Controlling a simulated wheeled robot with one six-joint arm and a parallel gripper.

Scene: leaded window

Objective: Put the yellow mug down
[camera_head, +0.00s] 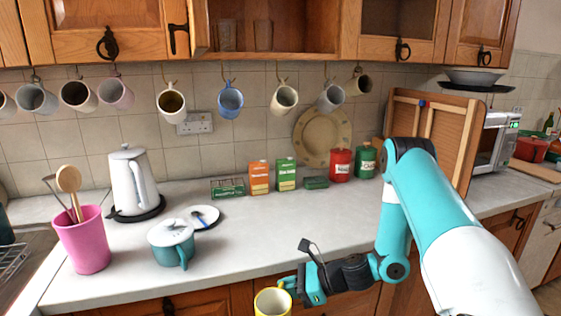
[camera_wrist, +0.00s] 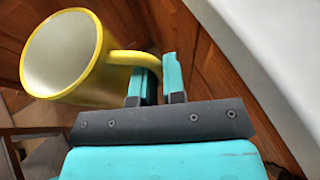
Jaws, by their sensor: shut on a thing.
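The yellow mug (camera_head: 272,303) is at the bottom edge of the head view, in front of the wooden base cupboards and below the counter's front edge. It is yellow outside with a pale inside. In the wrist view the mug (camera_wrist: 88,58) is at the upper left, its open mouth facing the camera. My gripper (camera_head: 291,285) is shut on the mug's handle, which shows between the two turquoise fingers (camera_wrist: 157,82) in the wrist view. The mug's base is hidden. The white counter (camera_head: 260,233) is bare to the upper left of my gripper.
A teal lidded pot (camera_head: 171,245), a pink utensil holder (camera_head: 84,240), a plate (camera_head: 204,218) and a white kettle (camera_head: 131,180) stand on the left. Boxes (camera_head: 259,178) and canisters (camera_head: 341,165) line the back. Mugs (camera_head: 172,103) hang above. The middle front of the counter is free.

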